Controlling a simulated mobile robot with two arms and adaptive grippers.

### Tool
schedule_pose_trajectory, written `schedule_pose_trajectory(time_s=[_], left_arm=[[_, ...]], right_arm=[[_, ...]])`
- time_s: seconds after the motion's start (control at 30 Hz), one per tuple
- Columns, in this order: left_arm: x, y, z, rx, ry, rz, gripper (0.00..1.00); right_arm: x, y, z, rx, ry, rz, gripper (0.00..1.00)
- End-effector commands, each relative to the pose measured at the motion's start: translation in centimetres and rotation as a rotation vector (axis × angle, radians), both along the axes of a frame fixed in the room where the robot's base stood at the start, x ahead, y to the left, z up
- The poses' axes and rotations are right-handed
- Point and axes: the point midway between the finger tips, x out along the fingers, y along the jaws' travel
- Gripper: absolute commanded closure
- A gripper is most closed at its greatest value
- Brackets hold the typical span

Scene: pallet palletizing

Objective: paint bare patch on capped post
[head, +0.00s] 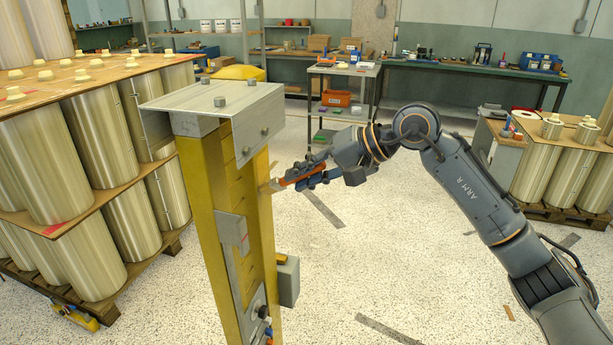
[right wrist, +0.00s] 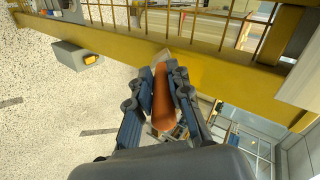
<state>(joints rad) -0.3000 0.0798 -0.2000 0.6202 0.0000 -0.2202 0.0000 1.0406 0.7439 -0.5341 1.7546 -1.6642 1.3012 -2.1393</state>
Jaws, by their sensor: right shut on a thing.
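The yellow post (head: 204,205) stands upright in the middle of the head view, with a grey bolted metal cap (head: 215,98) on top. In the right wrist view the post (right wrist: 120,60) runs across the upper part as a yellow beam. My right gripper (head: 300,176) is at the post's right side, below the cap, shut on the orange handle of a brush (right wrist: 164,100). The brush's pale tip (head: 271,187) is at the post's right face; I cannot tell whether it touches. I cannot pick out a bare patch for certain. My left gripper is not in view.
A grey box (head: 288,281) sticks out from the post's right side, below my gripper. Pallets of large metal cylinders (head: 98,255) stand close on the left. A small trolley (head: 343,70) and a long workbench (head: 470,72) stand behind. The floor right of the post is mostly clear.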

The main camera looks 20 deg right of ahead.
Motion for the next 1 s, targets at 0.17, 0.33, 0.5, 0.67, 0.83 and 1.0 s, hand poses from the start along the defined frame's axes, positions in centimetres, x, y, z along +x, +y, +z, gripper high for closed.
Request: schedule_pose_trajectory(time_s=[0.17, 0.33, 0.5, 0.67, 0.83, 1.0], left_arm=[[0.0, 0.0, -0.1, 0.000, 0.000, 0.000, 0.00], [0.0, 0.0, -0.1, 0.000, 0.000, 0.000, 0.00], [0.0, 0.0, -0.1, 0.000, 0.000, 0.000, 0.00], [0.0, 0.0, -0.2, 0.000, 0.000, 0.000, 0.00], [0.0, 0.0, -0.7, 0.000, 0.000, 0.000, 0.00], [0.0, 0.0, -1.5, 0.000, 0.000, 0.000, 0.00]], right_arm=[[0.7, -0.5, 0.0, 0.002, 0.001, -0.002, 1.00], [1.9, -1.4, 0.0, 0.002, 0.000, -0.002, 1.00], [2.9, -2.1, 0.0, 0.002, 0.001, -0.001, 1.00], [3.3, -2.3, 0.0, 0.001, 0.000, 0.001, 1.00], [3.3, -2.0, -0.1, 0.001, -0.001, 0.001, 1.00], [2.1, -1.2, -0.2, 0.000, -0.003, 0.004, 1.00]])
